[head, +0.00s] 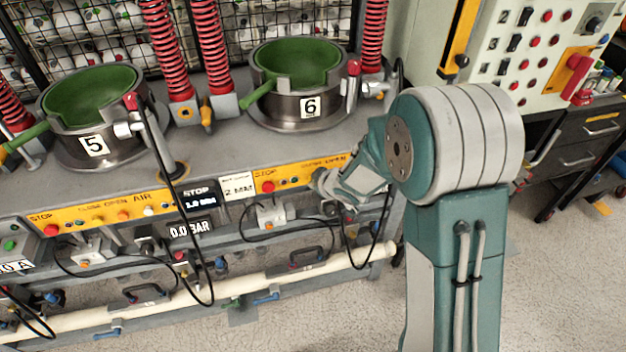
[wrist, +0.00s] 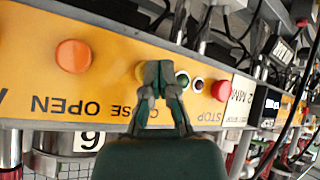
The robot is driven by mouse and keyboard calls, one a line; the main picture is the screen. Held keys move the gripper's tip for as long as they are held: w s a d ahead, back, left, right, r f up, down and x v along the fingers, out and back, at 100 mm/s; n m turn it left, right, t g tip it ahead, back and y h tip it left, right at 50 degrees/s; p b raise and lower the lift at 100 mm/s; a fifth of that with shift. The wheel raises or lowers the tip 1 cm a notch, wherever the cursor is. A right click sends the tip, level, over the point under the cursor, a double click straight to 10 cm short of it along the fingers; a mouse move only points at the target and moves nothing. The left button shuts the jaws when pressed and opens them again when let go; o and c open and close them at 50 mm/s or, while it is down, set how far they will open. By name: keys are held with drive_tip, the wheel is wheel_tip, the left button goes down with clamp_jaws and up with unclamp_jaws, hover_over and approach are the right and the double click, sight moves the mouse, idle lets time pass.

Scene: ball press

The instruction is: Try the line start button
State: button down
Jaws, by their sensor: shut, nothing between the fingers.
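No label naming a line start button is readable. In the wrist view the yellow panel (wrist: 110,88) appears upside down. It carries an orange button (wrist: 74,56) by OPEN, a yellow-orange button (wrist: 141,71) partly hidden by my fingers, a green-rimmed round control (wrist: 183,79), a dark one with a white ring (wrist: 198,85) and a red STOP button (wrist: 222,91). My gripper (wrist: 160,70) is shut and empty, its tips in front of the panel between the yellow-orange and green-rimmed controls. Contact cannot be told. In the head view my arm hides most of that panel's right end.
Drum 6 (head: 297,83) and drum 5 (head: 95,115) stand above the yellow strip. Black hoses (head: 178,220) hang in front of the bench. A cream pipe (head: 220,290) runs low along it. A control cabinet (head: 535,45) stands at right. Open floor (head: 560,290) lies at lower right.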

drive_tip(key=shift+s, duration=0.1)
drive_tip(key=shift+s+d, duration=0.3)
drive_tip(key=shift+s, duration=0.4)
drive_tip(key=s, duration=0.2)
drive_tip(key=s+d, duration=0.1)
drive_tip(key=s, duration=0.1)
drive_tip(key=shift+s+d, duration=0.2)
drive_tip(key=shift+s, duration=0.2)
idle(0.5)
